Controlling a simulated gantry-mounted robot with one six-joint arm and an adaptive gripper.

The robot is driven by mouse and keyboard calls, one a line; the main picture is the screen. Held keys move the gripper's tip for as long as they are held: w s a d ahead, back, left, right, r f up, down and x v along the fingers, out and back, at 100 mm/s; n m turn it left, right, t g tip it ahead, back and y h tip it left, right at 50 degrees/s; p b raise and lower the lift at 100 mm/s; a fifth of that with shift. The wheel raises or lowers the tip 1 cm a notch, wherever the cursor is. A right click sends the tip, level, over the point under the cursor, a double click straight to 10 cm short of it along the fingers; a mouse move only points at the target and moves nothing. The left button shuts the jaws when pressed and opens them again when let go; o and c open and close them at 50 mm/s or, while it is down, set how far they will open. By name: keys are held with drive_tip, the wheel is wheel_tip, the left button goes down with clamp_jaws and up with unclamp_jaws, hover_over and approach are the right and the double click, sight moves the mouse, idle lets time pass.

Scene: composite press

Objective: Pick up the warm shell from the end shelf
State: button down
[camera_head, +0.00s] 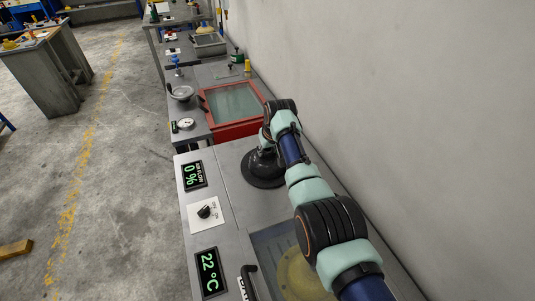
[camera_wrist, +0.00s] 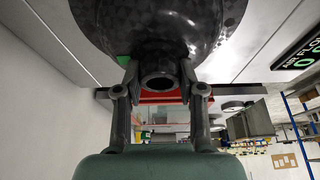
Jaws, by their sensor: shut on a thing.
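The warm shell (camera_head: 262,172) is a dark, round, domed piece with a wide rim, over the grey end shelf (camera_head: 232,190) in the head view. My gripper (camera_head: 266,146) is above it, reaching down, partly hidden by my arm. In the wrist view the shell (camera_wrist: 165,30) fills the top, with a faint checkered weave. My gripper's two fingers (camera_wrist: 159,88) are shut on the short round neck (camera_wrist: 158,76) of the shell. I cannot tell whether its rim touches the shelf.
Beyond the shelf stands a red-framed glass-topped box (camera_head: 234,101), with a gauge (camera_head: 185,124) beside it. In front are a 0% air flow display (camera_head: 195,175), a knob (camera_head: 205,212), a 22 °C display (camera_head: 210,272) and a window (camera_head: 275,255). A wall (camera_head: 400,100) runs close on the right.

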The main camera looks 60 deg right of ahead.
wheel_tip(320, 180, up, 20)
drive_tip(key=p, duration=0.5)
drive_tip(key=shift+f+p, duration=0.15)
drive_tip(key=shift+p, duration=0.25)
